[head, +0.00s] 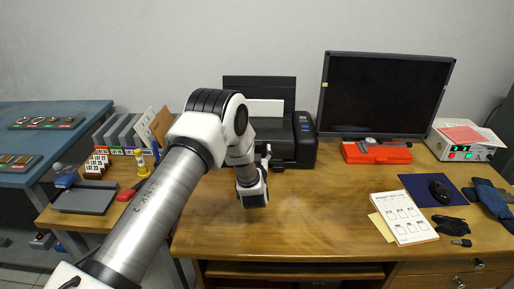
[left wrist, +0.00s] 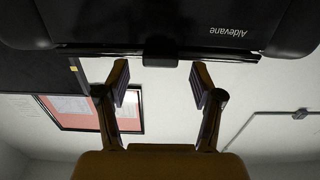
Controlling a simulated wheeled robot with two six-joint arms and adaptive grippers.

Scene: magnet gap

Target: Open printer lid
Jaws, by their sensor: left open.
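The black printer (head: 303,140) stands at the back of the wooden desk, partly hidden behind my left arm. A dark upright panel (head: 259,84) and a white sheet (head: 264,108) show at its rear. In the left wrist view a dark body marked "Aldevane" (left wrist: 228,32) appears upside down across the top, with a small dark tab (left wrist: 160,52) at its edge. My left gripper (head: 266,152) is in front of the printer. In the left wrist view its fingers (left wrist: 159,80) are apart and empty, with the tab centred beyond them. I cannot tell whether they touch it. My right gripper is not in view.
A monitor (head: 385,95) and a red case (head: 376,153) stand right of the printer. A notepad (head: 404,218) and mouse mat (head: 420,185) lie at the right. Files and a grey tray (head: 84,200) are at the left. The desk's middle is clear.

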